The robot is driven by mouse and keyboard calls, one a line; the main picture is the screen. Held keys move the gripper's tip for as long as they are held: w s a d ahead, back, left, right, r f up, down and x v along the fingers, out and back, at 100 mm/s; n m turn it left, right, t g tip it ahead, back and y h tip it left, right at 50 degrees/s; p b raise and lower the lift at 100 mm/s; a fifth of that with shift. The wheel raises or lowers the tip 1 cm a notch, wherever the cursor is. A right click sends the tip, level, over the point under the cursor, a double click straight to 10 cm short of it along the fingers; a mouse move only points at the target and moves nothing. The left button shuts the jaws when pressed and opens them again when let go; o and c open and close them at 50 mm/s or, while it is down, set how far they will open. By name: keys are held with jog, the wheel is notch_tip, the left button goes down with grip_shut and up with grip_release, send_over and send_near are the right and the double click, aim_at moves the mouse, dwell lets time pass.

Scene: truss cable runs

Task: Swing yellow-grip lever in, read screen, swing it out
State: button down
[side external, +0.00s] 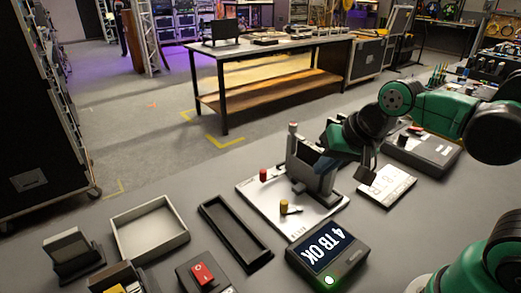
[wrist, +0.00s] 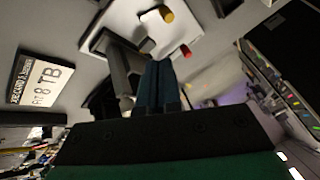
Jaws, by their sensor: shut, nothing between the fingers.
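The yellow-grip lever (side external: 284,205) stands near the front edge of a white base plate (side external: 309,222). Its yellow grip also shows at the top of the wrist view (wrist: 166,14). A red-grip lever (side external: 263,175) is on the same plate, further left, and also shows in the wrist view (wrist: 186,50). A tilted black screen unit (side external: 327,248) in front of the plate reads "4 TB OK" and has a lit green round spot.
A black tray (side external: 236,232), a grey tray (side external: 150,228) and a red switch box (side external: 203,272) stand left. A dark box (side external: 421,150) is at the back right.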

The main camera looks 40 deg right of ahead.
jog(key=n, duration=0.4)
jog(key=shift+s+n+t, duration=0.1)
jog(key=shift+n+t, duration=0.2)
jog(key=shift+t, duration=0.1)
jog(key=c, duration=1.4)
grip_release()
jog(key=shift+d+r+n, duration=0.1)
jog(key=shift+n, duration=0.5)
jog(key=o, duration=0.7)
jog(key=shift+w+n, duration=0.25)
jog(key=shift+n, duration=0.25)
jog(key=n+g, duration=0.4)
jog(key=g, duration=0.2)
send_over(285, 202)
notch_tip(285, 202, down, 5)
jog(key=shift+s+d+f, duration=0.1)
jog(key=shift+f+g, duration=0.2)
jog(key=shift+g, duration=0.1)
jog(key=shift+f, duration=3)
grip_shut()
